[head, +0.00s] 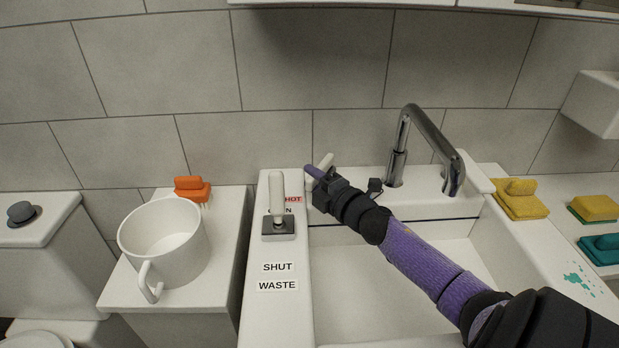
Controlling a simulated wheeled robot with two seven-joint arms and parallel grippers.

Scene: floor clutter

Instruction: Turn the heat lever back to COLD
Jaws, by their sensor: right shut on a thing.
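The heat lever (326,161) is a short white handle at the back left of the sink, tilted to the right. A red HOT label (293,199) is to its lower left, partly covered by another lever. No COLD label can be seen. My right gripper (316,174), on a purple and black arm coming from the lower right, is shut on the heat lever and hides its lower part and base. My left gripper is not in view.
An upright white lever (277,194) on a grey base stands just left, near the SHUT (277,267) and WASTE labels. A chrome faucet (405,130) rises right of my gripper. A white mug (165,243) and orange brush (191,188) stand left; sponges (519,199) lie right.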

